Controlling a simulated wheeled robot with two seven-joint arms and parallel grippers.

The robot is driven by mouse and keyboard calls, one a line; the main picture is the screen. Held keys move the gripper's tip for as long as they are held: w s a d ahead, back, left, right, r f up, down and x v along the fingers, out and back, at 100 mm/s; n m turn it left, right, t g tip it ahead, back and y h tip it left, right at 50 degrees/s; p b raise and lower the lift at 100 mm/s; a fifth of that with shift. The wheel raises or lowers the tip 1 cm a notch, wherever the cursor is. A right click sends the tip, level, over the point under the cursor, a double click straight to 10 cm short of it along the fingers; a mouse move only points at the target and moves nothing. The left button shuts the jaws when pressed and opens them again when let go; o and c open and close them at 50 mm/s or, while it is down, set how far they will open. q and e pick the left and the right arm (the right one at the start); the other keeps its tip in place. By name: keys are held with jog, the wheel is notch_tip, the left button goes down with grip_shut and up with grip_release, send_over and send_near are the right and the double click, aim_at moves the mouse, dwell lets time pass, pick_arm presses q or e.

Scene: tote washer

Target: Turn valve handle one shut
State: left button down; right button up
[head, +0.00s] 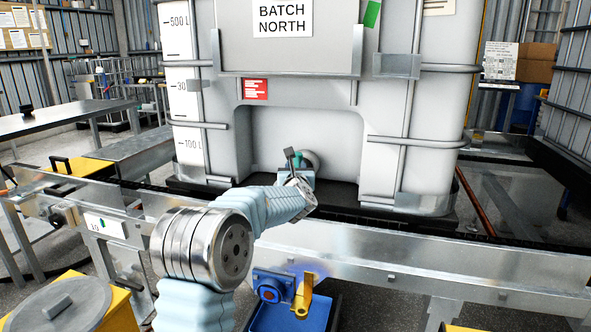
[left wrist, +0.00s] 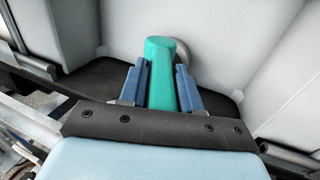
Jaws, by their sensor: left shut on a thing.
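A teal valve handle (left wrist: 162,75) stands between the two blue fingers of my left gripper (left wrist: 160,88) in the left wrist view. The gripper is shut on it, with a finger on each side. In the head view the left gripper (head: 299,180) reaches to the outlet at the foot of the big white tank (head: 305,140). The handle's dark end (head: 291,156) shows just above the fingers. The outlet's round pale fitting (head: 310,160) is behind; the valve body is mostly hidden by my gripper. I see no number on this handle. My right gripper is not in view.
A metal rail (head: 400,265) runs in front of the tank. Below it are a blue fitting with a yellow lever (head: 304,295) and a blue bin (head: 290,318). A grey-lidded yellow container (head: 60,305) is at lower left. Metal tables (head: 60,120) stand at left.

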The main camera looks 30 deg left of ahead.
pick_arm(q)
jog(key=shift+d+f, duration=0.1)
jog(key=shift+w+d+n+g+y+b, duration=0.3)
jog(key=shift+n+g+y+b, duration=0.15)
jog(key=shift+y, duration=0.25)
jog(key=shift+w+d+n+g+y+p, duration=0.3)
jog(key=shift+w+d+n+g+y, duration=0.2)
jog(key=shift+n+g+y, duration=0.65)
jog(key=shift+w+d+n+g+y+p, duration=0.35)
jog(key=shift+w+n+g+y, duration=0.4)
jog(key=shift+g, duration=0.6)
jog(key=shift+w+d+n+g+y+p, duration=0.3)
jog(key=shift+w+d+n+g+y, duration=0.15)
jog(key=shift+n+g+y, duration=0.75)
jog(key=c, duration=0.9)
grip_release()
